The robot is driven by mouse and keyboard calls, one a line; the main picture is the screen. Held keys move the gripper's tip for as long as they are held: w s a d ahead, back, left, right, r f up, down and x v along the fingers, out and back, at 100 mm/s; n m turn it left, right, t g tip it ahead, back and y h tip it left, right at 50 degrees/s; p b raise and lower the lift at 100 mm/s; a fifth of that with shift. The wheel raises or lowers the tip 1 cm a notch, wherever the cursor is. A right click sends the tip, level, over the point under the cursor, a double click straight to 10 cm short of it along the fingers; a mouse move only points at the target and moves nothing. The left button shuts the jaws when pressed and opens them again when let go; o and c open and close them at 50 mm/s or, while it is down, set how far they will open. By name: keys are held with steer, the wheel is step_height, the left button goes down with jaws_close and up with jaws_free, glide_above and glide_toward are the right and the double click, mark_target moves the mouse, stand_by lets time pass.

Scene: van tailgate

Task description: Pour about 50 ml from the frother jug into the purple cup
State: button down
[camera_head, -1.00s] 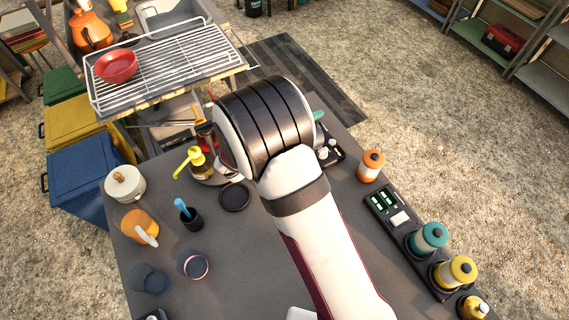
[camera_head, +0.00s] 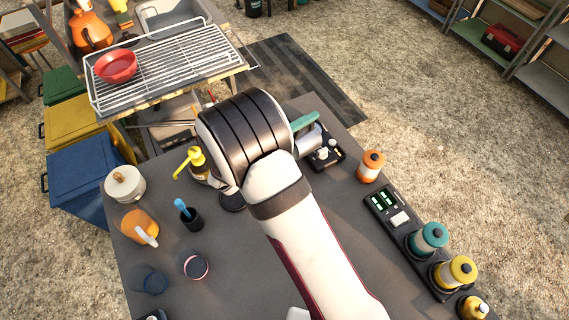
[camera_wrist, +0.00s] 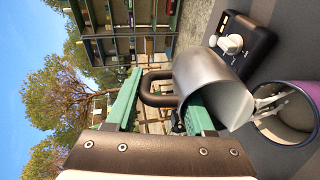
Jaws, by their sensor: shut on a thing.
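The frother jug is a silver metal pitcher with a dark handle (camera_wrist: 157,88). In the wrist view the jug (camera_wrist: 200,80) is tilted, its mouth towards the purple cup (camera_wrist: 303,88). My gripper (camera_wrist: 163,92) is shut on the handle, with a green finger on either side. Pale streaks, apparently liquid, run from the jug's lip into the cup's mouth. The liquid level in the cup is unclear. In the head view the jug (camera_head: 309,141) shows partly beyond my wrist, below a green finger; the cup is hidden there.
A black device with pale knobs (camera_head: 327,154) stands close to the jug. An orange-lidded jar (camera_head: 371,165) is to its right. The front middle table is clear.

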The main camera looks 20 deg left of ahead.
steer(key=shift+s+a+r+t, duration=0.15)
steer(key=shift+s+a+t, duration=0.05)
steer(key=shift+t, duration=0.1)
